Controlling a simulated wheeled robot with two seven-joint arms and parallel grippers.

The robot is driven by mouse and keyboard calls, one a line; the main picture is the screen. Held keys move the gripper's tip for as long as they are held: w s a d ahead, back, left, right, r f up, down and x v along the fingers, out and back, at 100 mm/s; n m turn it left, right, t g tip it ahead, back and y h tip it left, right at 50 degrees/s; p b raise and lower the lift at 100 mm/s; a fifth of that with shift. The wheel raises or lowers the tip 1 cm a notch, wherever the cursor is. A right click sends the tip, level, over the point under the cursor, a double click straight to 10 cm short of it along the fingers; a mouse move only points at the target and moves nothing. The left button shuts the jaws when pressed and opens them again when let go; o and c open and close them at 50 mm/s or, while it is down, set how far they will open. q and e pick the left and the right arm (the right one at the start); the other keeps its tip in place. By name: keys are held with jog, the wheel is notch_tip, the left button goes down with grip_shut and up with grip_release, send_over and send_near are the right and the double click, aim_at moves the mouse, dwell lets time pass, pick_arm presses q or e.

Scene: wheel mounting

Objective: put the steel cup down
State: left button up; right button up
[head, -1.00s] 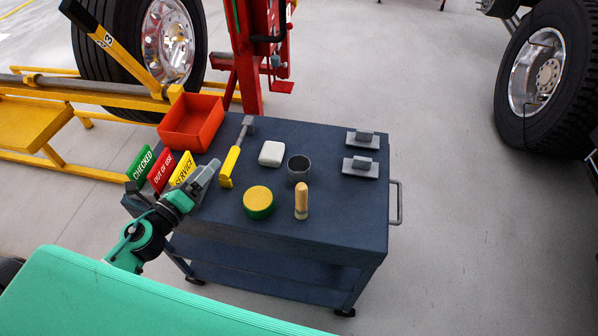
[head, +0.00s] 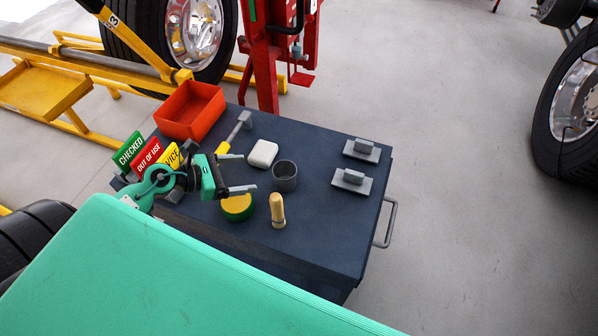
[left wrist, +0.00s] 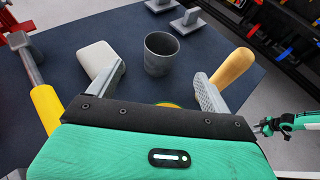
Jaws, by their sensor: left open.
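The steel cup (head: 284,176) stands upright on the dark blue cart top, right of the white block. In the left wrist view the cup (left wrist: 161,53) is ahead of my left gripper (left wrist: 160,88), beyond its two spread fingers and not touched by them. My left gripper (head: 242,174) is open and empty above the cart's left half, left of the cup in the head view. The wrist body hides part of the yellow-handled hammer and of the green and yellow round tin. My right gripper is not seen in the head view.
Around the cup are a white block (head: 262,154), a wooden-handled tool (head: 277,210) and the round tin (head: 237,208). Two grey blocks on plates (head: 352,182) sit at the right. A red bin (head: 190,110) and signs stand left.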

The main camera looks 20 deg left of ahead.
pick_arm(q)
jog(key=p, duration=0.2)
send_near(294, 169)
jog(key=shift+x, duration=0.9)
jog(key=shift+w+d+f+p, duration=0.1)
jog(key=shift+w+f+p, duration=0.1)
jog(key=shift+p, duration=0.1)
jog(key=p+x, duration=0.2)
jog(key=x, duration=0.2)
jog(key=shift+d+r, duration=0.1)
jog(key=shift+d, duration=0.05)
jog(key=shift+w+d+f, duration=0.2)
jog(key=shift+w, duration=0.05)
jog(key=c, duration=1.1)
jog(key=shift+c, duration=0.3)
